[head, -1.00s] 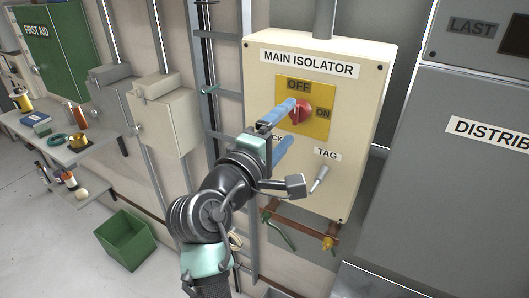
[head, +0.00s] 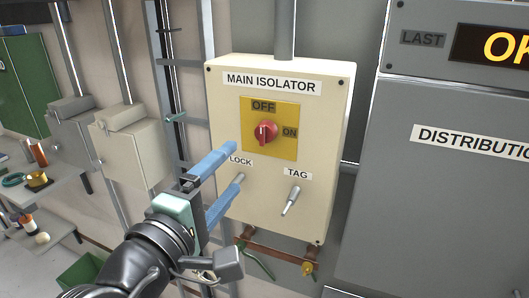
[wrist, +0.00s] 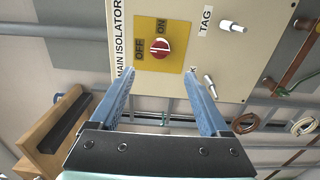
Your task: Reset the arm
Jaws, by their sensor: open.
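My gripper (head: 221,186) is open and empty, with two blue fingers spread apart in front of the lower left of the main isolator box. It also shows in the wrist view (wrist: 156,92), pointing toward the box. The cream main isolator box (head: 229,75) carries a red rotary knob (head: 265,133) on a yellow plate (head: 284,112) marked OFF and ON. The knob stands clear of the fingers. Below it are a LOCK peg (head: 238,181) and a TAG peg (head: 291,200); both look bare. The LOCK label is partly hidden by a finger.
A grey distribution cabinet (head: 430,210) stands at the right, with a lit display (head: 500,45) above. Small boxes (head: 130,150) and a shelf (head: 50,190) with small items line the left wall. A green bin (head: 80,270) is on the floor. A copper bar (head: 280,248) runs below the isolator.

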